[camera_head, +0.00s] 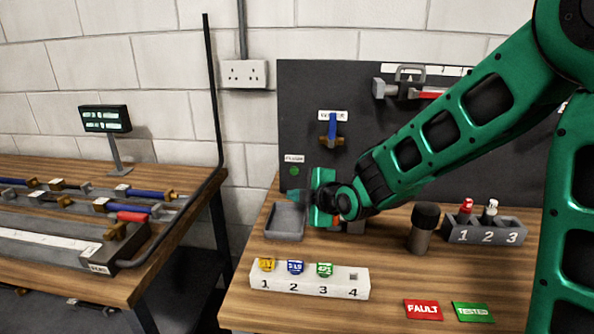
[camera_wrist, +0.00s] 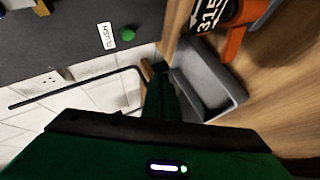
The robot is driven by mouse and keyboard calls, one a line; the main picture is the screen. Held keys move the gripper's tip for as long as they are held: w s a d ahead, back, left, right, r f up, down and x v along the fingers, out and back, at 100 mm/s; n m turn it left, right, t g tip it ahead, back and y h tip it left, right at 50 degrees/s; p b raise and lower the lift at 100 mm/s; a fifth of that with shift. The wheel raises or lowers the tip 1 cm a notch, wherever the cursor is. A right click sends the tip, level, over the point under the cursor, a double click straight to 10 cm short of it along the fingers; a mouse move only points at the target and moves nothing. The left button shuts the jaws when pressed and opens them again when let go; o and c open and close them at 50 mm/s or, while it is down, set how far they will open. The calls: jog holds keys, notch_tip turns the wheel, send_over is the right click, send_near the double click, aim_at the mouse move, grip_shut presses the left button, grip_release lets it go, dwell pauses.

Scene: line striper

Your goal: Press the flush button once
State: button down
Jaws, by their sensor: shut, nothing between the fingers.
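The flush button (camera_head: 294,171) is a small round green button on the dark upright panel, under a white label. In the wrist view the green button (camera_wrist: 127,35) shows at the top, beside the label reading FLUSH (camera_wrist: 107,36). My gripper (camera_head: 296,194) is at the panel's left end, above the grey tray and lower than the button in the head view. In the wrist view my gripper (camera_wrist: 150,68) is shut and empty, its tips apart from the button.
A grey tray (camera_head: 270,232) sits on the wooden bench below my gripper. An orange and black item (camera_wrist: 232,42) marked 315 stands beside the tray in the wrist view. A blue-handled valve (camera_head: 332,128) hangs on the panel. A numbered white rack (camera_head: 310,290) stands in front.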

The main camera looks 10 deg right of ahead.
aim_at(296, 175)
jog(key=shift+w+a+r+y, duration=0.1)
jog(key=shift+w+a+y, duration=0.3)
jog(key=shift+a, duration=0.3)
jog(key=shift+w+d, duration=0.15)
jog(key=shift+d, duration=0.05)
jog(key=shift+w+d, duration=0.15)
jog(key=shift+w, duration=0.25)
jog(key=w, duration=0.2)
jog(key=w+d, duration=0.1)
jog(key=w, duration=0.3)
jog(key=shift+w+d, duration=0.25)
jog(key=shift+w, duration=0.05)
jog(key=shift+w+d, duration=0.1)
jog(key=shift+w, duration=0.45)
jog(key=shift+w, duration=0.1)
dwell(0.7)
jog(key=shift+w+d+r, duration=0.1)
jog(key=shift+w, duration=0.15)
